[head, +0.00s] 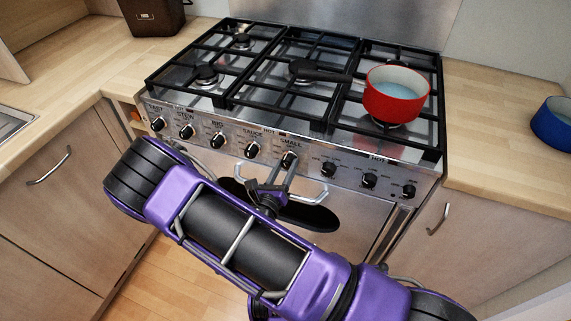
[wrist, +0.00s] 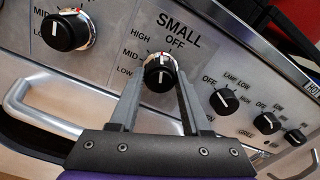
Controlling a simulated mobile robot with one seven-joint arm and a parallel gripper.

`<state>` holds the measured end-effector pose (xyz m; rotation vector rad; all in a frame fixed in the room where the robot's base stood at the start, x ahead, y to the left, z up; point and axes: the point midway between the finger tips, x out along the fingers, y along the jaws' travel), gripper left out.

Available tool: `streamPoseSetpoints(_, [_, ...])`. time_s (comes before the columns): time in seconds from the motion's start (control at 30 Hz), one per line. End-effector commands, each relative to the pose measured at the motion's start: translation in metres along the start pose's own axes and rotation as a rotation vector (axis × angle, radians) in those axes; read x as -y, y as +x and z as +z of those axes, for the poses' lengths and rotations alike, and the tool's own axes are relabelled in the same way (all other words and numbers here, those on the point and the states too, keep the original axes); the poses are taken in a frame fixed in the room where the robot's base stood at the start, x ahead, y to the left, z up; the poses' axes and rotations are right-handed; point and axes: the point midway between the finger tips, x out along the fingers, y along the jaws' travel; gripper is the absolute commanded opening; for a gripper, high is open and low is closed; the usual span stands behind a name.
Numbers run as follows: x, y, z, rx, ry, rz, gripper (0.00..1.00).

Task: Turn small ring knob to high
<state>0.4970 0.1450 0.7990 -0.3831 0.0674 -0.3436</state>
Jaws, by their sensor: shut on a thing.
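The small ring knob (wrist: 159,72) is a black dial with a white line and a pale rim, under the label SMALL on the steel cooker panel. OFF is printed above it, and HIGH, MID and LOW run down its left. Its white line stands about upright in the wrist view; which end is the pointer is hard to tell. My gripper (wrist: 158,78) has one finger on each side of the knob and is shut on it. In the head view the knob (head: 289,158) is partly hidden by my gripper (head: 286,168).
More knobs line the panel, with one (wrist: 65,30) to the left and a smaller one (wrist: 223,101) to the right. An oven handle (head: 312,198) runs below.

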Motion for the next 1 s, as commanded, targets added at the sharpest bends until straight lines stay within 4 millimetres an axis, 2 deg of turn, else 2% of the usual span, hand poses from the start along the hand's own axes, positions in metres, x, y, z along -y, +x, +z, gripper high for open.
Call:
streamPoseSetpoints(0.5, [0.0011,-0.0004,0.0011,0.0,-0.455,0.0,0.0])
streamPoseSetpoints(0.73, [0.0007,-0.0006,0.0002,-0.001,-0.582,0.001,0.0])
streamPoseSetpoints(1.0, [0.0005,-0.0008,-0.0002,-0.001,-0.651,0.002,0.0])
